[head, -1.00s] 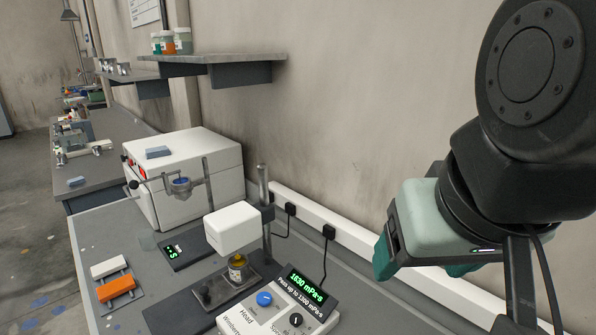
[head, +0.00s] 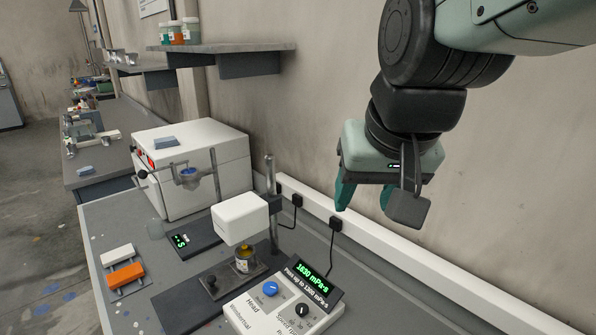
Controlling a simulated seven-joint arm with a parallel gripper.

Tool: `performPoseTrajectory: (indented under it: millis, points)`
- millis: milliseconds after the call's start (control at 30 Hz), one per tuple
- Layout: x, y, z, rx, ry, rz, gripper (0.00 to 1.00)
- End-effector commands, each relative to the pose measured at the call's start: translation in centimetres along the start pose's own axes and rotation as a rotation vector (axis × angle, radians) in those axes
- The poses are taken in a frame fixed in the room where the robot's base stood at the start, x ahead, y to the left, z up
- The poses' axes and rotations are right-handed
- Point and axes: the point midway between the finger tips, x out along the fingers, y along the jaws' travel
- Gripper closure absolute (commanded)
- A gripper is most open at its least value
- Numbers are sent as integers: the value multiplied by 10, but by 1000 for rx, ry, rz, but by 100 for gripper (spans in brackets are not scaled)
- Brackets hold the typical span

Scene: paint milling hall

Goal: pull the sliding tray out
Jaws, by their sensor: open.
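The sliding tray (head: 227,282) is a dark grey plate with a small black knob (head: 211,284) at its near-left end. It lies on a longer dark base (head: 180,306) on the bench. A small jar with yellow contents (head: 245,260) stands on the tray, under the white viscometer head (head: 240,216), which hides part of the tray's far end. My gripper (head: 364,200) is open and empty, pointing down. It hangs well above the bench, to the right of the tray and near the wall.
The control box (head: 285,308) with a green-lit display stands right of the tray. A metal post (head: 271,190) carries the head. A scale (head: 190,240), a white oven-like box (head: 200,165) and an orange block (head: 124,276) are to the left. A shelf (head: 225,50) juts from the wall.

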Motion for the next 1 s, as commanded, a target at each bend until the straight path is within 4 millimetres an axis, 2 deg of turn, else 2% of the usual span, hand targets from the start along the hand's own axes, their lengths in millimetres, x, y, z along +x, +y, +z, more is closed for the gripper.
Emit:
performPoseTrajectory:
  millis: [33,100,200,267,400,533,600,700,833,1000]
  points:
    - [19,-14,-18,-16,-20,-16,45]
    - [43,-33,-40,-30,-31,-33,45]
    - [82,-64,-67,-52,-46,-51,45]
    - [109,-84,-78,-68,-55,-58,45]
    - [176,-138,-94,-111,-71,-67,45]
    - [244,-192,-90,-160,-81,-69,45]
    - [279,-219,-82,-190,-82,-69,45]
    - [319,-250,-67,-226,-81,-67,45]
    - [352,-274,-51,-258,-77,-68,45]
    - [371,-286,-41,-275,-74,-68,45]
